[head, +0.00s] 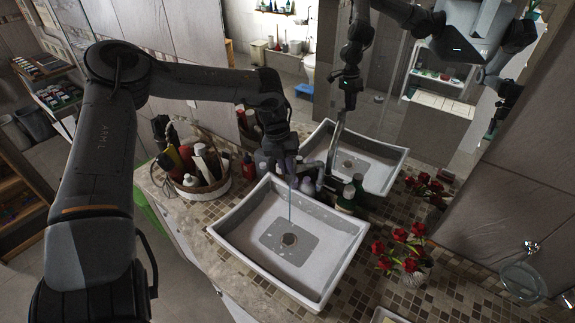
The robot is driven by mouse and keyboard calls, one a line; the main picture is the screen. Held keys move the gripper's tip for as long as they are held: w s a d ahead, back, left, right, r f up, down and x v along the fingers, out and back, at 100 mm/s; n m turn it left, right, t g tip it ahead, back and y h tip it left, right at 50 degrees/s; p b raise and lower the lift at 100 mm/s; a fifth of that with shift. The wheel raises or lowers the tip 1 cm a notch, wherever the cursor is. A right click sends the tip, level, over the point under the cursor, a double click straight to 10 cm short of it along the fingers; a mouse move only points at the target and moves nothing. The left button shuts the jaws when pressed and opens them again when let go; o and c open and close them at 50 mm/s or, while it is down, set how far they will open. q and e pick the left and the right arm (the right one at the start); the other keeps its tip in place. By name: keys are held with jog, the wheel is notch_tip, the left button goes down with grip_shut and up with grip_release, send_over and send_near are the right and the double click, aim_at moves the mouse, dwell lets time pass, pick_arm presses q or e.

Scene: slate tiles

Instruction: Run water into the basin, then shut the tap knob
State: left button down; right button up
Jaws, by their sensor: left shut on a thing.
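The white rectangular basin (336,259) stands on the mosaic counter. A thin stream of water (290,208) falls into it near the drain, and a shallow grey patch of water (268,236) lies around the drain. The tap (318,180) is at the basin's back edge, partly covered by my gripper and by bottles. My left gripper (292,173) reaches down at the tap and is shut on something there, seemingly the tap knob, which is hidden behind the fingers. My right gripper does not show directly.
A wicker basket (208,193) of bottles stands left of the basin. Green bottles (347,198) stand by the tap. Red flowers (401,236) in a vase are at the right. The mirror (400,125) behind reflects the basin and my arms. The front counter edge is clear.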

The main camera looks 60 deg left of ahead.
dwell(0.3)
pick_arm(q)
jog(key=c, duration=1.2)
grip_release()
jog(key=r, duration=0.3)
jog(key=s+r+b, duration=0.1)
jog(key=r, duration=0.3)
jog(key=a+r, duration=0.1)
jog(key=r, duration=0.2)
jog(key=shift+s+a+r, duration=0.1)
jog(key=shift+s+r, duration=0.25)
jog(key=shift+s, duration=0.05)
